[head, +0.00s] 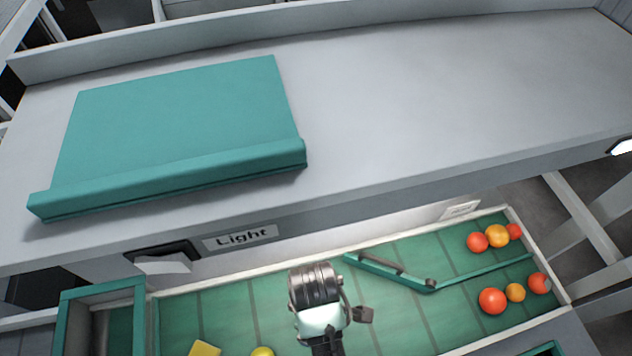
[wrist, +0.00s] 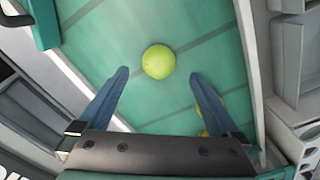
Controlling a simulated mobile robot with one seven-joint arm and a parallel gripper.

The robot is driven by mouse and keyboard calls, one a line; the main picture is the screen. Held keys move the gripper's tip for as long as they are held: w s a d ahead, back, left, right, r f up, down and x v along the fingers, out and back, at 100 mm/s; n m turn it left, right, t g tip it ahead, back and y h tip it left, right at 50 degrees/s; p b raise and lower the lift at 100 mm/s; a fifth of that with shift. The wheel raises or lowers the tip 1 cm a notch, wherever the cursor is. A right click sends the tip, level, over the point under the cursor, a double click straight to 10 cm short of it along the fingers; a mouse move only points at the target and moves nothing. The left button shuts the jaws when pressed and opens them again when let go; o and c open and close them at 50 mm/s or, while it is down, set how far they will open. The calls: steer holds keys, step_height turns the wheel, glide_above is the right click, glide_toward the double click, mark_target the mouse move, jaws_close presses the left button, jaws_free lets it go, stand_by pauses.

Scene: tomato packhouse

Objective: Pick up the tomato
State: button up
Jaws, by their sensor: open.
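A yellow-green tomato (wrist: 158,61) lies on the green belt in the wrist view, a little beyond and between the fingertips. My gripper (wrist: 159,75) is open and empty, with one blue finger on each side of the picture. Its fingers do not show clearly in the head view, where my arm's end covers part of the belt. Red and orange tomatoes (head: 491,301) lie at the belt's right end.
A green diverter bar (head: 390,272) and a thin divider cross the belt (head: 220,308). A grey housing with a teal panel (head: 180,125) stands above the belt. A green-framed bin (head: 75,315) is at the left.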

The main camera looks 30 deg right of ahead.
steer(key=shift+w+f+p, duration=0.15)
steer(key=shift+f+p, duration=0.25)
steer(key=shift+f, duration=1.85)
steer(key=shift+c, duration=0.3)
steer(key=c, duration=0.9)
steer(key=shift+c, duration=0.2)
steer(key=shift+r, duration=0.15)
step_height(320, 180, up, 10)
steer(key=shift+f+b, duration=0.1)
steer(key=shift+b, duration=0.4)
